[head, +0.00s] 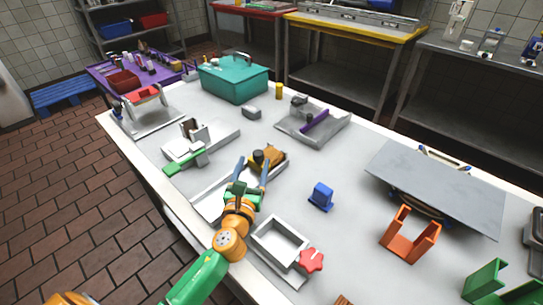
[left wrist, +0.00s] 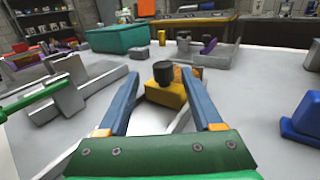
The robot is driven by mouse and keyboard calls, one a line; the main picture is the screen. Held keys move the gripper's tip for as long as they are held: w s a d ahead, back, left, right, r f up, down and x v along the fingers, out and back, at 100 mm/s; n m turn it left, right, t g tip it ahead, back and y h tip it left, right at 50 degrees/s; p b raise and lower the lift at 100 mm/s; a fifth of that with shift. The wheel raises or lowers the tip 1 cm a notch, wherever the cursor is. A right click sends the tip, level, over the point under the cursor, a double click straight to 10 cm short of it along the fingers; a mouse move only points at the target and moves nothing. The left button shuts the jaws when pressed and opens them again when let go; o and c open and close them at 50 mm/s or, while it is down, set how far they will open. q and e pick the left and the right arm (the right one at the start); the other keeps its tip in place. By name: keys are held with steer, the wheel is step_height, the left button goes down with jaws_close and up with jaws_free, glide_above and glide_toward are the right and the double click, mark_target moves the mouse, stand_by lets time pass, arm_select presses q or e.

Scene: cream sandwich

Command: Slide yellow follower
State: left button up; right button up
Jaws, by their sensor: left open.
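The yellow follower (left wrist: 165,94), a yellow block with a black knob on top, sits in a shallow pale channel (head: 207,205). In the head view the yellow follower (head: 275,160) is at the channel's far end, beside a brown piece. My left gripper (head: 252,170) is open, its two blue fingers reaching along the channel toward the follower. In the left wrist view the left gripper (left wrist: 158,82) has the follower just ahead, between the lines of the fingers. The fingers appear apart from it, with no clear contact. My right gripper is out of view.
A fixture with a green lever (head: 186,162) stands left of the channel. A blue block (head: 321,195) stands to its right. A grey open box (head: 281,240) with a red star knob (head: 312,260) is nearer. An orange bracket (head: 408,245) stands farther right.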

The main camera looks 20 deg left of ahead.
mark_target(254, 152)
arm_select(q)
steer(key=w+a, duration=0.1)
steer(key=w, duration=0.1)
steer(key=w+a, duration=0.1)
steer(key=shift+w+a+r, duration=0.15)
steer(key=shift+w+a, duration=0.05)
steer(key=shift+w, duration=0.15)
steer(key=shift+w+d, duration=0.1)
steer(key=shift+w, duration=0.4)
steer(key=shift+s, duration=0.1)
steer(key=c, duration=0.5)
steer(key=shift+d, duration=0.1)
steer(key=c, duration=0.3)
steer(key=shift+d, duration=0.15)
jaws_close()
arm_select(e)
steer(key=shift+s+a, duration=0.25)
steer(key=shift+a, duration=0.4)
arm_select(q)
steer(key=shift+r, duration=0.1)
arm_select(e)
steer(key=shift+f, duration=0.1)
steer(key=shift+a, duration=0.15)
